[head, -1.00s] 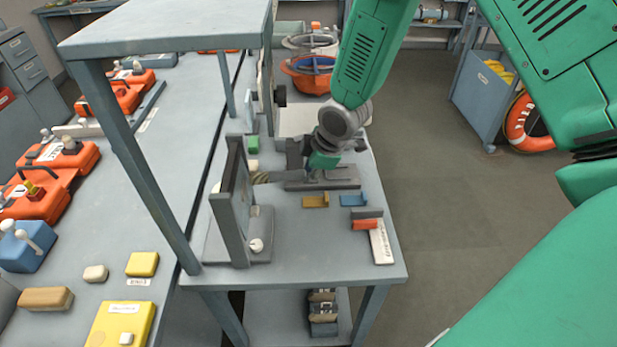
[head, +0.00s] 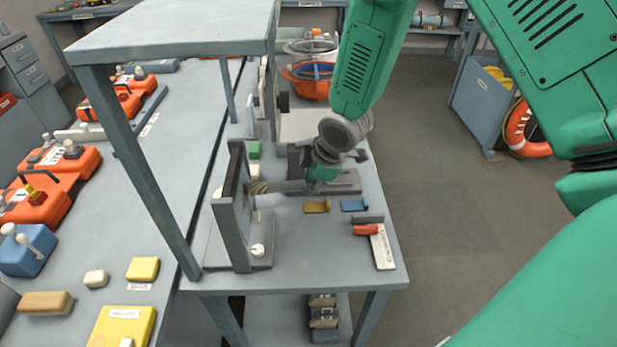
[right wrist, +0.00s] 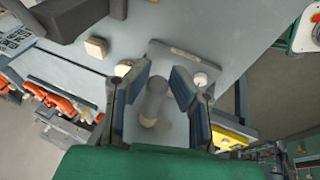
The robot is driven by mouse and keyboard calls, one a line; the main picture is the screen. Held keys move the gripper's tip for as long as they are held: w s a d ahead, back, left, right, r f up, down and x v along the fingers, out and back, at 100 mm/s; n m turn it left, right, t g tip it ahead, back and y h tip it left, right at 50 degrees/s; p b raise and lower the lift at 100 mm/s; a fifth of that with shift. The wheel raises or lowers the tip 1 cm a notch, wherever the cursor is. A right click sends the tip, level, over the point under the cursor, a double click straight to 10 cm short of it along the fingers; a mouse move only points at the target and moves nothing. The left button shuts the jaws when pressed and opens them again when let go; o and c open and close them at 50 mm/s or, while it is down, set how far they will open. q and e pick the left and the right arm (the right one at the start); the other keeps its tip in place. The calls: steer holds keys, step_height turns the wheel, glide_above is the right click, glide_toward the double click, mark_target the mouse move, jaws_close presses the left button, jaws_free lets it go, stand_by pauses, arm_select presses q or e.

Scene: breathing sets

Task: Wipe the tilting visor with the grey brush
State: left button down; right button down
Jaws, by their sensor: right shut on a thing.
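The visor (head: 238,205) stands upright in a dark grey frame on the side table, seen nearly edge-on in the head view. Its base carries a white knob (head: 257,250), which also shows in the right wrist view (right wrist: 199,80). My right gripper (head: 318,178) is to the right of the visor, shut on the grey brush (head: 286,187). The brush lies about level, its striped tan bristles (head: 258,187) pointing left at the visor face. I cannot tell whether they touch it. The brush also shows between the fingers in the right wrist view (right wrist: 154,98). My left gripper is not in view.
An ochre bracket (head: 316,206), a blue bracket (head: 354,205) and a red-ended grey piece (head: 367,230) lie right of the visor. A shelf post (head: 140,175) stands to its left. An orange bowl (head: 308,82) is farther back. The table's front right corner is mostly clear.

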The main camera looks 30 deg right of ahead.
steer(key=s+a, duration=0.4)
steer(key=s, duration=0.2)
steer(key=shift+s, duration=0.2)
stand_by(0.4)
steer(key=shift+a, duration=0.1)
steer(key=s+d, duration=0.3)
steer(key=d, duration=0.2)
steer(key=shift+d+r, duration=0.15)
steer(key=shift+r, duration=0.15)
stand_by(0.4)
steer(key=s+d, duration=0.1)
steer(key=d, duration=0.1)
steer(key=shift+s+d+r, duration=0.15)
steer(key=shift+s+d, duration=0.15)
steer(key=shift+s, duration=0.05)
steer(key=shift+a, duration=0.1)
stand_by(0.8)
